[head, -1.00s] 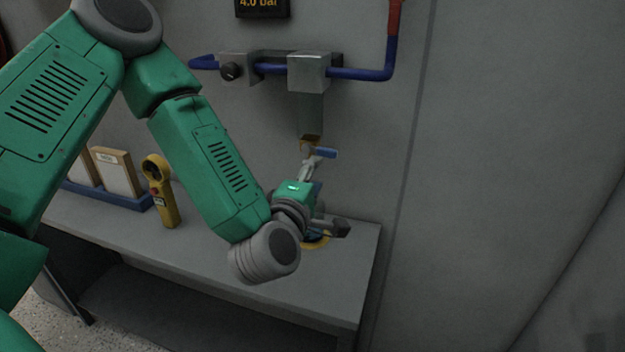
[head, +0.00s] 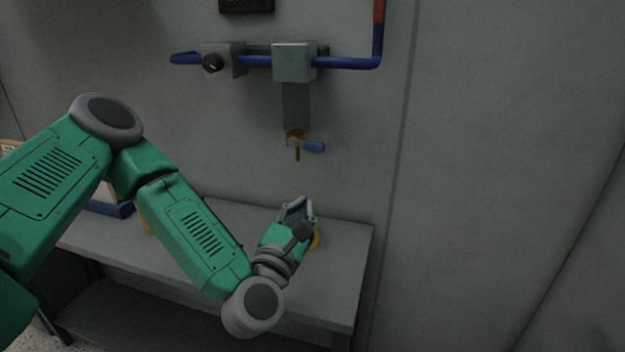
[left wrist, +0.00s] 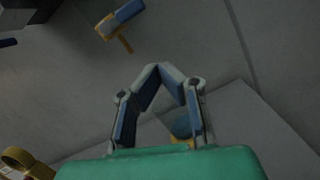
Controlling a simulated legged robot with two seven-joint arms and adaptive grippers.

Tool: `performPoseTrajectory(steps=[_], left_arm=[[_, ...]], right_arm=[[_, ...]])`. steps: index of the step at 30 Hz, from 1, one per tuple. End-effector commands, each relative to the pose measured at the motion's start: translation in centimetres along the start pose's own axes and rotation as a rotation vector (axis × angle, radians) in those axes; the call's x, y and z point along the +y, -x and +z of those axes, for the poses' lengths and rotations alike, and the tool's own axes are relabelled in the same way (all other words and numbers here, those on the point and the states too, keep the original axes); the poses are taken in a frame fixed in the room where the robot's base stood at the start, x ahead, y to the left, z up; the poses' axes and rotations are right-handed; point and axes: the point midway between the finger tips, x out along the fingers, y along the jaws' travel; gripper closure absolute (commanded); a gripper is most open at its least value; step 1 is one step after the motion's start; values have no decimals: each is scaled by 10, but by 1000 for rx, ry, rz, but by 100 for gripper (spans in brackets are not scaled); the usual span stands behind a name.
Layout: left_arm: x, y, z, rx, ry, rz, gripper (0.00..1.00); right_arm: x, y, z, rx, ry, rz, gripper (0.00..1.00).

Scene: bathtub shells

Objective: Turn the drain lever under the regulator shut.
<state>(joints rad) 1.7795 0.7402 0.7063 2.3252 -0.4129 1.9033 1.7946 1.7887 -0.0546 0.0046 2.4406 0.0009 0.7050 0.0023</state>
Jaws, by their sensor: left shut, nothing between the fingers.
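The regulator block (head: 293,62) sits on the blue pipe, with a grey bowl (head: 296,105) hanging below it. The brass drain valve (head: 295,137) is at the bowl's foot. Its blue drain lever (head: 314,146) points right, nearly level, across the downward spout (head: 297,154). The lever also shows at the top of the left wrist view (left wrist: 130,11). My left gripper (head: 302,201) is below the valve, above the bench, fingers upward and apart from the lever. In the left wrist view its fingertips (left wrist: 160,68) meet with nothing held. My right gripper is out of view.
A grey bench (head: 345,245) runs along the wall under the regulator. A yellow and blue thing (left wrist: 182,127) lies behind my left fingers, partly hidden. A yellow handheld device (left wrist: 22,160) shows at lower left. The wall right of the pipe is bare.

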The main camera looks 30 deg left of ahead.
Motion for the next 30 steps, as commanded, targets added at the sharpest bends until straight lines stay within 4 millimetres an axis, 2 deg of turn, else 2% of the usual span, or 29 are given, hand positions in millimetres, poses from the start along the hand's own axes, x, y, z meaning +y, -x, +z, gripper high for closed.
performPoseTrajectory(steps=[1,4,10,14,24,30], left_arm=[[0,3,-13,-12,96,15,100],[3,4,-19,-44,243,33,100],[5,-5,-17,-65,319,41,100],[6,-26,-14,-66,316,42,100],[10,-98,-12,-64,314,41,100],[20,-101,16,-62,316,39,100]], right_arm=[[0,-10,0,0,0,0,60],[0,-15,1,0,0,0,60],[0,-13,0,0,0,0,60],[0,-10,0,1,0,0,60],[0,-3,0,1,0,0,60],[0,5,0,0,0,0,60]])
